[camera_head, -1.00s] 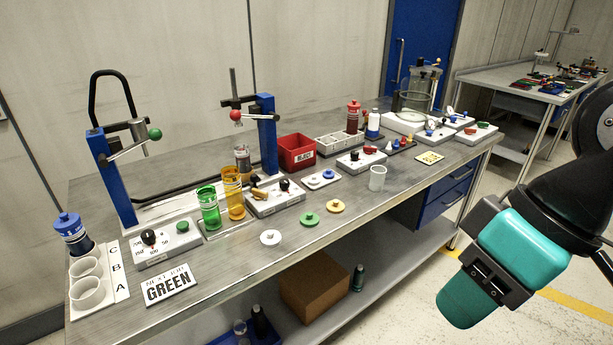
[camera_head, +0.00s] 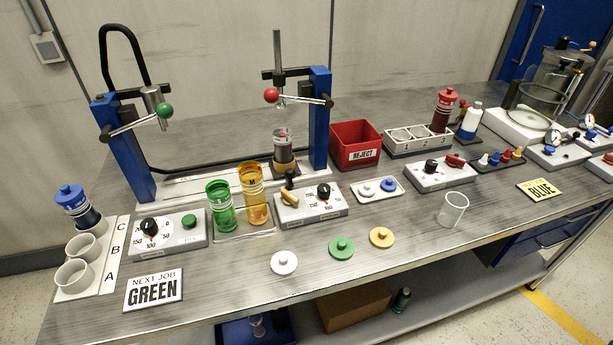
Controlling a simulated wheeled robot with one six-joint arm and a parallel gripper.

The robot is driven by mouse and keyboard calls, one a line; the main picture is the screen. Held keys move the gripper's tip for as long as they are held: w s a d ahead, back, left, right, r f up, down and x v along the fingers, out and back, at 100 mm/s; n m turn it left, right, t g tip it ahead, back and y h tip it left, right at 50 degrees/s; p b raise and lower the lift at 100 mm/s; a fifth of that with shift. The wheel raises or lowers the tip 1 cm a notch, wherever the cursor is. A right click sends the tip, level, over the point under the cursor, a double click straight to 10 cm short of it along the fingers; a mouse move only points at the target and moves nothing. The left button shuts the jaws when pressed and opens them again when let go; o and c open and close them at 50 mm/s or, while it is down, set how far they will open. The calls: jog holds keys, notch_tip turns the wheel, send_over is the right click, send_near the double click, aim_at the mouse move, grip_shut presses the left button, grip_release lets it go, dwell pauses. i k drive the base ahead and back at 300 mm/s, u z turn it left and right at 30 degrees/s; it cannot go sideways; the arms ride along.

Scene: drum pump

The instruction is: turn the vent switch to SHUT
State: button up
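No label reading vent or SHUT is legible, so I cannot tell which control is the vent switch. A white box (camera_head: 440,178) right of centre carries a black knob (camera_head: 431,165) and a red lever (camera_head: 455,160). Another white box (camera_head: 318,212) in the middle carries an orange lever (camera_head: 290,198) and a black dial (camera_head: 323,190). At the far right, a white unit (camera_head: 552,155) carries blue handles and a small gauge, beside a glass vessel (camera_head: 545,95) on a white base. My gripper is not in view.
Two blue press stands (camera_head: 320,120) with ball-ended levers stand at the back. Green (camera_head: 221,215) and amber (camera_head: 255,205) tumblers, a red reject bin (camera_head: 354,145), a clear cup (camera_head: 453,209) and several coloured lids occupy the bench.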

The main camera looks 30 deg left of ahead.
aim_at(289, 199)
jog(key=u, duration=0.4)
jog(key=i, duration=0.55)
jog(key=u, duration=1)
jog(key=i, duration=0.3)
jog(key=u, duration=0.25)
